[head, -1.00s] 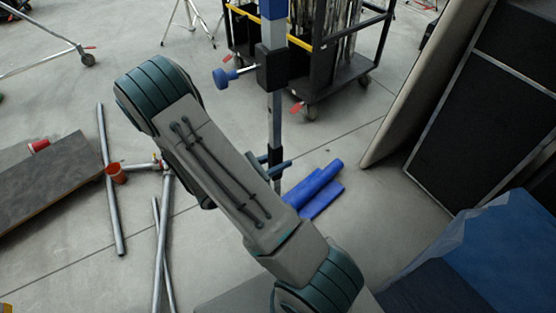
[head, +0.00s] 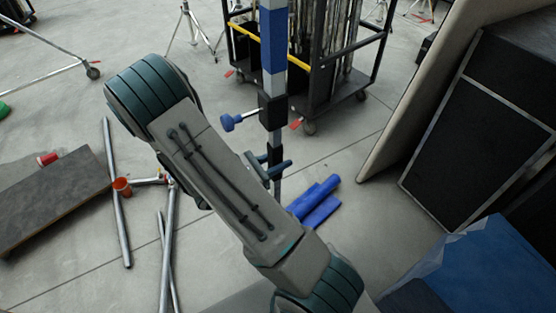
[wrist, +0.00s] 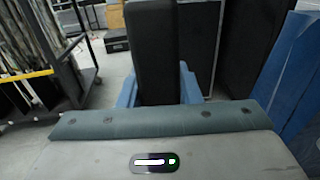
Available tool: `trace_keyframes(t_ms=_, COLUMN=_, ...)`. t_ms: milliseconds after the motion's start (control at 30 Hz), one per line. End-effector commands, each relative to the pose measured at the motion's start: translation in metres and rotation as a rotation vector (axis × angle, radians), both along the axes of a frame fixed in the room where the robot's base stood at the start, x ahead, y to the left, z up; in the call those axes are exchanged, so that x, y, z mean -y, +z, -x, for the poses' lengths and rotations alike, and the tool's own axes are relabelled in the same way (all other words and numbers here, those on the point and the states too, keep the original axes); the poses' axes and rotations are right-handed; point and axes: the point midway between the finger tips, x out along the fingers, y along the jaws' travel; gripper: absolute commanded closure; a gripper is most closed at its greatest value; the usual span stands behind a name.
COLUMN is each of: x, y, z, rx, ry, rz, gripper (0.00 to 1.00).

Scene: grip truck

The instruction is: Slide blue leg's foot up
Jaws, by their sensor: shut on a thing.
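The blue leg (head: 273,50) is an upright pole with blue and pale grey bands, in the upper middle of the head view. A black clamp block (head: 272,110) with a blue knob (head: 228,122) sits around it. Below the block, the blue-grey fingers of my gripper (head: 272,167) are at the pole's lower part. In the wrist view a black upright part (wrist: 152,50) stands between the gripper's fingers (wrist: 158,88), which are shut on the leg.
A black cart (head: 335,95) with a yellow bar stands behind the leg. Blue tubes (head: 318,200) lie on the floor to its right. Dark panels (head: 470,140) and a blue sheet (head: 490,262) are at the right. Metal pipes (head: 117,200) and a grey board (head: 50,205) lie left.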

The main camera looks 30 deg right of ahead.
Motion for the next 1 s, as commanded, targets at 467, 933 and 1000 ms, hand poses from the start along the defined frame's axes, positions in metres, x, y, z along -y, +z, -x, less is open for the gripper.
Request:
trace_keyframes(t_ms=467, x=0.000, y=0.004, z=-0.001, rx=0.005, ry=0.001, rz=0.009, gripper=0.47)
trace_keyframes(t_ms=933, x=-0.080, y=0.003, z=0.000, rx=0.007, ry=0.007, rz=0.007, gripper=0.47)
trace_keyframes(t_ms=1000, x=-0.095, y=0.004, z=0.001, rx=0.007, ry=0.007, rz=0.009, gripper=0.47)
